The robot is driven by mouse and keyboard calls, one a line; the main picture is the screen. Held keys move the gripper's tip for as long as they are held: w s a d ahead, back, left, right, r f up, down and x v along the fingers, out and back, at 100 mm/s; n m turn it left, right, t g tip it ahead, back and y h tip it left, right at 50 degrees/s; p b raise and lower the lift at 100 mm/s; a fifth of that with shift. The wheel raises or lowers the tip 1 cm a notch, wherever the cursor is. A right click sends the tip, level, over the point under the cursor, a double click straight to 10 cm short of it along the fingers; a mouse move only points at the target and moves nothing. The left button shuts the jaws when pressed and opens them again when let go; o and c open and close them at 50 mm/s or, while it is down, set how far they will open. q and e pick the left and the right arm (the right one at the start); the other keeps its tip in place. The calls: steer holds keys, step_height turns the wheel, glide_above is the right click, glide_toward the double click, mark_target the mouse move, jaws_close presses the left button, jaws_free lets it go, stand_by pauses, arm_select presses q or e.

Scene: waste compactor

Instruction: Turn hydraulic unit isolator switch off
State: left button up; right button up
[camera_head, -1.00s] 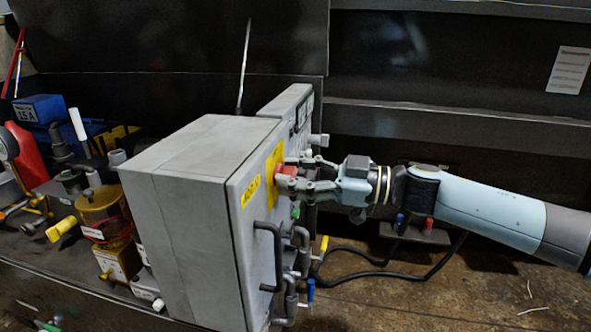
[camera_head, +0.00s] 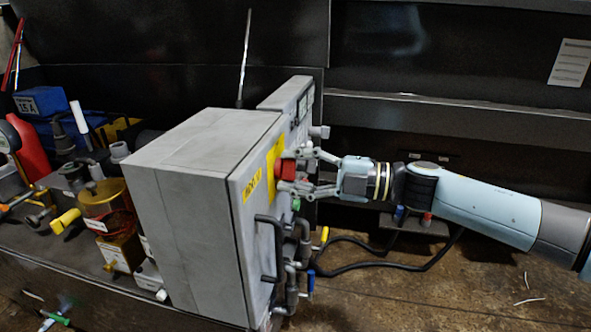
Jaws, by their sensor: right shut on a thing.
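The isolator switch is a red knob (camera_head: 286,169) on a yellow plate (camera_head: 275,160), on the right-facing side of a grey cabinet (camera_head: 190,190). My right gripper (camera_head: 288,171) reaches in from the right. One finger is above the knob and one below, and it is shut on the knob. The fingers partly cover the plate, and the knob's exact angle is hard to tell. My left gripper is not in view.
A black handle (camera_head: 268,250) and grey pipe fittings (camera_head: 304,245) stick out below the switch. A black cable (camera_head: 375,265) lies on the brown floor. Valves and a gauge crowd the left. A dark wall stands behind.

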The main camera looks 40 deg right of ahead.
steer(key=n, duration=0.3)
steer(key=shift+f, duration=0.15)
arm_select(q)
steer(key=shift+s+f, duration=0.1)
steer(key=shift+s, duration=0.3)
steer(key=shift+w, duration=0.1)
arm_select(e)
steer(key=shift+n, duration=0.3)
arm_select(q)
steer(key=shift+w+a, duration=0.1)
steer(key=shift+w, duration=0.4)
arm_select(e)
steer(key=o, duration=1.2)
steer(key=shift+c, duration=0.2)
steer(key=shift+s, duration=0.1)
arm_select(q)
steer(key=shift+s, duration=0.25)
arm_select(e)
steer(key=v, duration=1.2)
